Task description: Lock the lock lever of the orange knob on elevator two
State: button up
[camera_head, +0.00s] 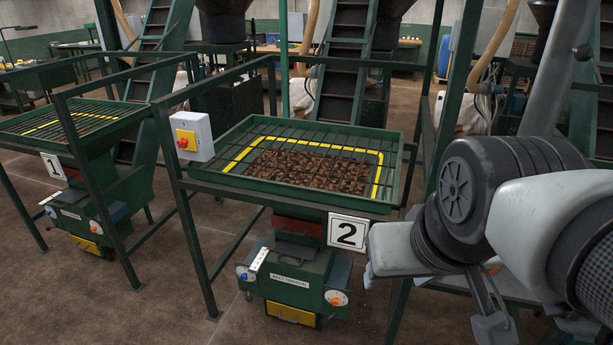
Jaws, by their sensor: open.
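Elevator two carries a white sign with a black 2 (347,232). Its green lower unit (296,275) sits below the grated hopper. The orange knob (336,298) is on the right front of that unit, with a small pale plate around it. Its lock lever is too small to make out, so its position cannot be told. My arm comes in from the right, and my gripper (492,322) hangs low at the lower right, well to the right of the knob and apart from it. It is open, with nothing seen between its fingers.
A blue knob (243,275) is on the unit's left front, above a yellow drawer (291,313). Green frame posts (198,250) stand around the unit. Elevator one (85,215) stands left. Floor in front is clear.

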aim_at(324, 320)
jog(key=i+j+z, duration=0.2)
jog(key=j, duration=0.2)
jog(key=i+j, duration=0.7)
jog(key=k+j+u, duration=0.05)
jog(key=j, duration=0.05)
